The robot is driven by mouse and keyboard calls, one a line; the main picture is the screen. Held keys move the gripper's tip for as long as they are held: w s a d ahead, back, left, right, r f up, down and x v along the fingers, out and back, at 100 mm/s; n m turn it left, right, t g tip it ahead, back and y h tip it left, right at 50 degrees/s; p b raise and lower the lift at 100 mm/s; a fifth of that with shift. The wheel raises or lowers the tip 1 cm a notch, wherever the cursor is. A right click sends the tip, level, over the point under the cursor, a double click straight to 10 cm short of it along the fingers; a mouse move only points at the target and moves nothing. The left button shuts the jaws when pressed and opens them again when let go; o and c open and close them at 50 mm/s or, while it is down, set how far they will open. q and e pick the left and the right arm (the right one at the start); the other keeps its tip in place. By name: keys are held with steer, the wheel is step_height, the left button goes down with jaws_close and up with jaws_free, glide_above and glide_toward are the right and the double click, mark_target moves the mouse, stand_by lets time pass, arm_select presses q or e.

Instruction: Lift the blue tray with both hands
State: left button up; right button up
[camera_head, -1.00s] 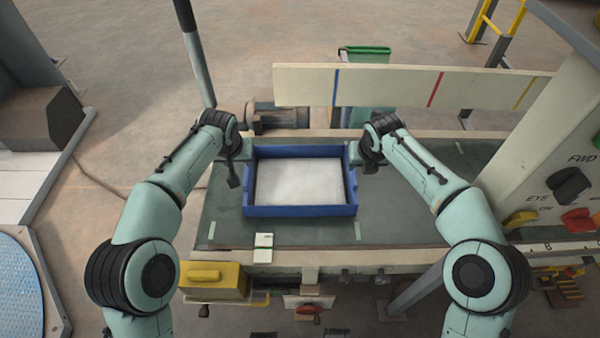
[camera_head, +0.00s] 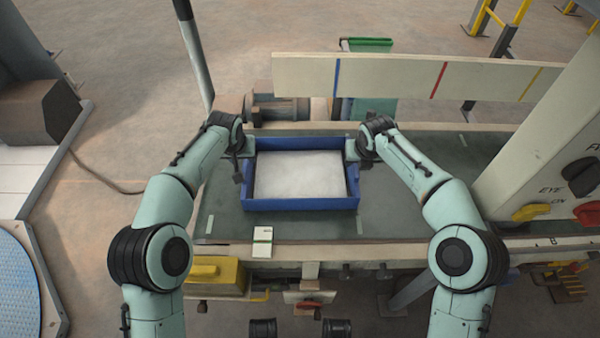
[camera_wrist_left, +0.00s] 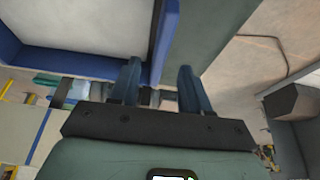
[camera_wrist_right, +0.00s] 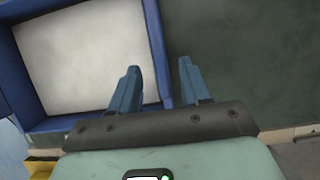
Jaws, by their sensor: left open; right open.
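The blue tray (camera_head: 300,204) sits flat on the dark green conveyor bed, filled with a white slab or powder (camera_head: 300,174). My left gripper (camera_head: 238,174) is at the tray's left wall. In the left wrist view its open fingers (camera_wrist_left: 160,70) lie on either side of the blue wall (camera_wrist_left: 167,30). My right gripper (camera_head: 364,160) is at the tray's right wall. In the right wrist view its open fingers (camera_wrist_right: 158,65) straddle the blue wall (camera_wrist_right: 154,35). Neither gripper is closed on the tray. The fingertips are small and partly hidden in the head view.
A long cream board (camera_head: 400,77) with coloured stripes stands behind the tray. A cream control panel (camera_head: 545,150) with knobs rises at the right. A small white-green card (camera_head: 262,240) and a yellow box (camera_head: 216,274) are in front. The conveyor bed (camera_head: 430,195) is clear right of the tray.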

mark_target(352, 176)
arm_select(q)
steer(key=x, duration=0.8)
steer(key=shift+w+f, duration=0.1)
arm_select(e)
steer(key=x, duration=0.8)
arm_select(q)
jaws_close()
arm_select(e)
jaws_close()
steer(key=shift+w, duration=0.1)
